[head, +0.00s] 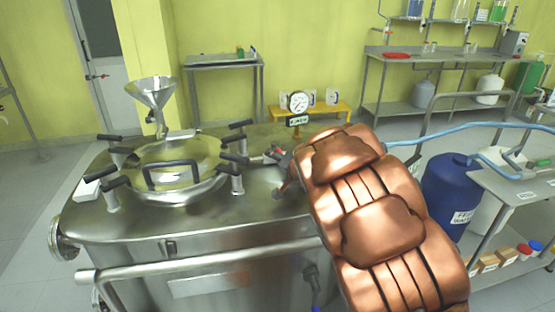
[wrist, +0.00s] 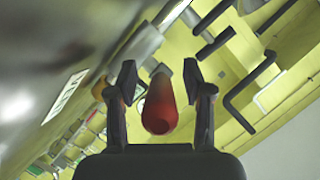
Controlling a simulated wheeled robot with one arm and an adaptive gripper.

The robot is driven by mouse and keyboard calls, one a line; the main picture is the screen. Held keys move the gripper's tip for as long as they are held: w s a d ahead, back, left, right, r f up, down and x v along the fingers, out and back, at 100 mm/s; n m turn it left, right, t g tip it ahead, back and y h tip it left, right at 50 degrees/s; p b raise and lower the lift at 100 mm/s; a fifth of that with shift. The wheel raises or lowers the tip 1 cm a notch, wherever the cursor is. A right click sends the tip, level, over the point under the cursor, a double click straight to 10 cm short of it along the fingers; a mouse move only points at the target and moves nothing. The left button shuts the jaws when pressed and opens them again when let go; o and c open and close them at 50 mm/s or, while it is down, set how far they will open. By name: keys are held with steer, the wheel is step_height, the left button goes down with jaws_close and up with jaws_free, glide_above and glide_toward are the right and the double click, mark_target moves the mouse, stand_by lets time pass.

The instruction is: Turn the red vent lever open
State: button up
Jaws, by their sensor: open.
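The red vent lever (wrist: 160,103) shows in the wrist view as a rounded red handle with a pale metal stem behind it. It lies between the two spread fingers of my gripper (wrist: 158,82), with a visible gap to the right finger; whether it touches either finger I cannot tell. In the head view my gripper (head: 277,157) is low over the right part of the steel reactor lid (head: 262,205), at the end of my copper-coloured arm. The lever is mostly hidden there by the gripper and arm.
The round hatch (head: 178,165) with black clamp handles stands left of my gripper, with a metal funnel (head: 152,92) behind it. A pressure gauge (head: 298,102) rises behind my gripper. A steel rail (head: 210,258) runs along the reactor's front. A blue drum (head: 450,190) stands at right.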

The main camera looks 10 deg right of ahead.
steer(key=shift+c, duration=0.3)
jaws_close()
stand_by(0.3)
